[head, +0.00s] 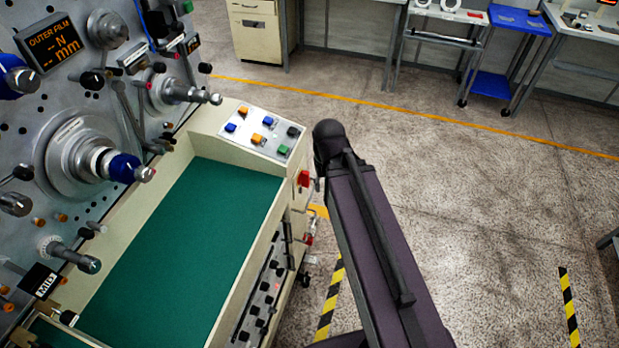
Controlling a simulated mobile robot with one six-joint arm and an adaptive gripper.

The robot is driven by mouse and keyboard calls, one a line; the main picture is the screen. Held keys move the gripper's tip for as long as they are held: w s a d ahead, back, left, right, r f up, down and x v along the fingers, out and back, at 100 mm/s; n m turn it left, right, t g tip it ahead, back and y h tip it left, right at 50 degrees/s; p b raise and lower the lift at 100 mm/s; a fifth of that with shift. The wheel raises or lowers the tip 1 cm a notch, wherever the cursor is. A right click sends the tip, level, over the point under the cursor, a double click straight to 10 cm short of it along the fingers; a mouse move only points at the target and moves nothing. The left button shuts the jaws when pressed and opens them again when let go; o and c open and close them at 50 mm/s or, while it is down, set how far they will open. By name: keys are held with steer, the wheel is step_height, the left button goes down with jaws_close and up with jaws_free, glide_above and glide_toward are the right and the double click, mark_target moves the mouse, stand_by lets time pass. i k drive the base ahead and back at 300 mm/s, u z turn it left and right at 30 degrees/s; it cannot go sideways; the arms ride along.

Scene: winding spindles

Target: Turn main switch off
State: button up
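A red switch handle (303,179) sits at the right end of the winding machine (215,140), just below its small button panel. It looks like the main switch, but its label and its on or off position are too small to read. My arm rises from the bottom of the head view, and its dark rounded joint is close to the right of the red handle in the picture. I cannot make out my gripper, so its distance from the switch does not show.
The button panel (262,132) has blue, orange, green and black buttons. A lower front panel (262,290) has several dark knobs. Small red and metal fittings (309,240) stick out below the red handle. The floor to the right is open, with workbenches and a blue cart (490,85) behind.

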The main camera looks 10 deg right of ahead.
mark_target(304, 177)
steer(key=u, duration=0.55)
steer(key=k, duration=1.4)
steer(key=z, duration=0.25)
steer(key=i, duration=1)
steer(key=z, duration=0.1)
